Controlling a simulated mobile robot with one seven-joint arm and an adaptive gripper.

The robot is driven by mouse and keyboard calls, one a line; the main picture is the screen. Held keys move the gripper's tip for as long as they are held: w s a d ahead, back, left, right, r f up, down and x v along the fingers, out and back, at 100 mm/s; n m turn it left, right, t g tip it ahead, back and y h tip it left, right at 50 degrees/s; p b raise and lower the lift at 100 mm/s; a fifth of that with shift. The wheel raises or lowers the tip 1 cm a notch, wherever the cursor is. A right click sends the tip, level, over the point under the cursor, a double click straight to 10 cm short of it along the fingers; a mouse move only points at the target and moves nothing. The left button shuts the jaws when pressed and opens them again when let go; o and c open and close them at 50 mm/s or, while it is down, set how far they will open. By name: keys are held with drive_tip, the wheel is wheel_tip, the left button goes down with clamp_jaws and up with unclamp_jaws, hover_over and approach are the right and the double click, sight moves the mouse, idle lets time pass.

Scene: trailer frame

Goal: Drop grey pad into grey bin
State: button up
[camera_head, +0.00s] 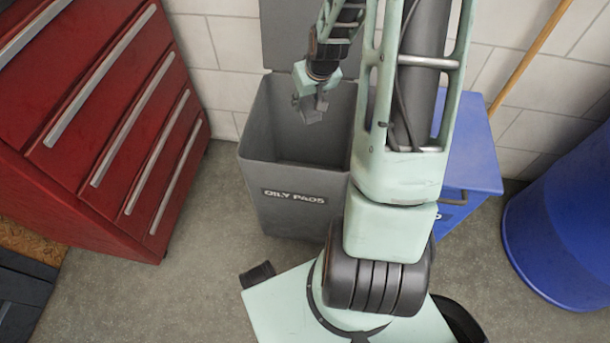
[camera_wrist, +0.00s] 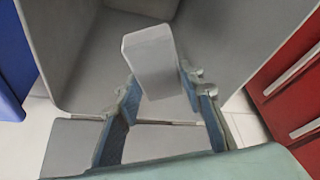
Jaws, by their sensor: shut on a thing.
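The grey pad (camera_wrist: 150,58) is a small light-grey slab between the two fingers of my gripper (camera_wrist: 159,82) in the wrist view. My gripper is shut on it. In the head view my gripper (camera_head: 314,96) holds the pad (camera_head: 312,113) at the bin's opening, near its back. The grey bin (camera_head: 297,212) is tall and open, labelled "OILY PADS", with its lid (camera_head: 290,35) raised against the wall. In the wrist view the bin's inner wall (camera_wrist: 245,40) surrounds the pad. My arm hides the bin's right side in the head view.
A red drawer cabinet (camera_head: 110,130) with metal handles stands left of the bin. A blue bin (camera_head: 475,165) stands to its right, partly behind my arm. A blue drum (camera_head: 565,225) and a wooden pole (camera_head: 530,55) are farther right. The floor in front of the cabinet is clear.

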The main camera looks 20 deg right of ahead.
drive_tip(key=shift+f, duration=0.45)
drive_tip(key=o, duration=1.2)
drive_tip(key=shift+r, duration=0.1)
drive_tip(key=v, duration=1)
drive_tip(key=shift+s+r, duration=0.1)
drive_tip(key=shift+r, duration=0.05)
drive_tip(key=shift+v, duration=0.8)
